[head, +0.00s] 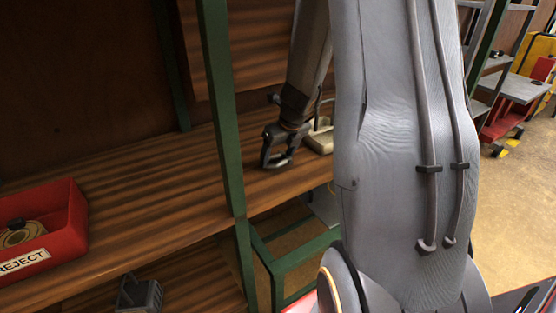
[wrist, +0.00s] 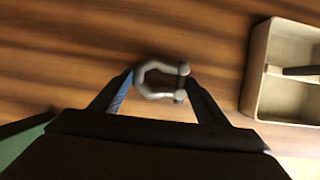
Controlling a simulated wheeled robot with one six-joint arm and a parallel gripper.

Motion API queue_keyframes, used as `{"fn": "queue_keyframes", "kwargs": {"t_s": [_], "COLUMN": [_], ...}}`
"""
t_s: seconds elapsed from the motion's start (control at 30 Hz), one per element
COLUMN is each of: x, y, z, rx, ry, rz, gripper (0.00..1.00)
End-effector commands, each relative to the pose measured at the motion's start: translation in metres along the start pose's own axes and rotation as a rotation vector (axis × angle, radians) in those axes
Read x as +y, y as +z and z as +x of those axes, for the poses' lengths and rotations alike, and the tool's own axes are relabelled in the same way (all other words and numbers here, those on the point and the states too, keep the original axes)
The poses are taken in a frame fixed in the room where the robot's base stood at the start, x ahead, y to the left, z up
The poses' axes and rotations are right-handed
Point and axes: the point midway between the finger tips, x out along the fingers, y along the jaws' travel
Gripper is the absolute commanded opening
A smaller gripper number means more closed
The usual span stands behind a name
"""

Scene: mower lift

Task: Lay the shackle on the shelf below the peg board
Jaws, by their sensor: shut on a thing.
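The shackle (wrist: 160,82) is a grey metal bow with a pin across its right end. It shows in the wrist view between my fingertips, over the wooden shelf surface (wrist: 80,45). My gripper (wrist: 160,88) is shut on it. In the head view my gripper (head: 275,160) is low over the wooden shelf (head: 130,190), just right of a green post. The shackle cannot be made out clearly there. I cannot tell whether it touches the wood. A wooden panel (head: 255,45) rises above the shelf and may be the peg board.
A beige tray (wrist: 258,75) with a bar-like thing in it lies close to the right of my gripper. A green post (head: 225,120) stands left of my gripper. A red REJECT bin (head: 65,215) sits far left. The wood between post and bin is clear.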

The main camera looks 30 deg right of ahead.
Motion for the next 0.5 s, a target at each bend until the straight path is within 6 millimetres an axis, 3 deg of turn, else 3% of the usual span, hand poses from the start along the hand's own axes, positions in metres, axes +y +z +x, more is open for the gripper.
{"fn": "queue_keyframes", "kwargs": {"t_s": [0.43,0.47,0.5], "x": [0.0004,0.0005,0.0005], "y": [-0.0029,-0.0031,-0.0030], "z": [0.0084,0.0078,0.0076], "rx": [-0.001,0.000,0.000], "ry": [0.000,0.001,0.001], "rz": [-0.001,0.000,-0.001], "gripper": [0.37,0.73,0.80]}}
